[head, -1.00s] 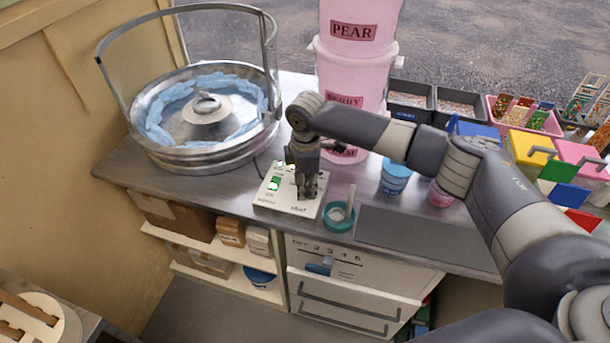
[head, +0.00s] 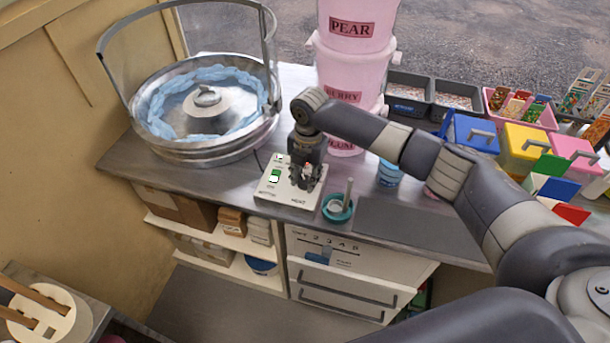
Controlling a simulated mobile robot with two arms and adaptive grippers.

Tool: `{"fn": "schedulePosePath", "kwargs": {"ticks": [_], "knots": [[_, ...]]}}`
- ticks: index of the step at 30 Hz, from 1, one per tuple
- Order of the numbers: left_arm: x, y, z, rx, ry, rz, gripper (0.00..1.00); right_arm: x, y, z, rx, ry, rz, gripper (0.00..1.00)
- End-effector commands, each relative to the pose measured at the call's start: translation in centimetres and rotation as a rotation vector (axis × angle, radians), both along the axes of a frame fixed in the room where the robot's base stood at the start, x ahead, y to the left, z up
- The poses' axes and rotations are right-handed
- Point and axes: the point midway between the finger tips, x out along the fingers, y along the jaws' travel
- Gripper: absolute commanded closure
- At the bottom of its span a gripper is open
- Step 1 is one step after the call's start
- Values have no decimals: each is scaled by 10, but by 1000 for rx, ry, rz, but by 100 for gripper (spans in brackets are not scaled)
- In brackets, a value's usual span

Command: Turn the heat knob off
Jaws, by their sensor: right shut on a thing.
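The white control box (head: 270,190) stands on the metal counter, with green switches (head: 274,176) on its left and a HEAT label at its front right. My right gripper (head: 305,181) points down over the right half of the box, above that label. It is shut on the heat knob, which its fingers hide almost wholly, so I cannot read the knob's setting. A small red spot shows between the gripper parts. My left gripper is out of view.
A candyfloss machine (head: 160,148) with blue floss stands at the left. Stacked pink buckets (head: 350,68) rise behind the box. A teal bowl (head: 335,214) with an upright stick sits close to its right. Coloured lidded tubs (head: 525,140) stand farther right.

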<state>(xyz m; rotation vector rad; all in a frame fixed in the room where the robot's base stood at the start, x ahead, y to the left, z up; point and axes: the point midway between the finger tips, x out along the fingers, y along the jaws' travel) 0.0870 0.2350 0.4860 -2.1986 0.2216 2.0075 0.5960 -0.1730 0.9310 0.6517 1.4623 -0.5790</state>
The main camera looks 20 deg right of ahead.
Motion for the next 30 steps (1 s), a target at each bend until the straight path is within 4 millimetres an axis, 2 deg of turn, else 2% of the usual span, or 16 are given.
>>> {"fn": "schedulePosePath", "kwargs": {"ticks": [6,15,30], "knots": [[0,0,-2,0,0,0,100,0,-1,-1,-1,0,176,94],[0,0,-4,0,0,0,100,1,-1,0,-1,0,340,94],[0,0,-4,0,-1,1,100,2,-1,1,-1,-1,406,94]]}}
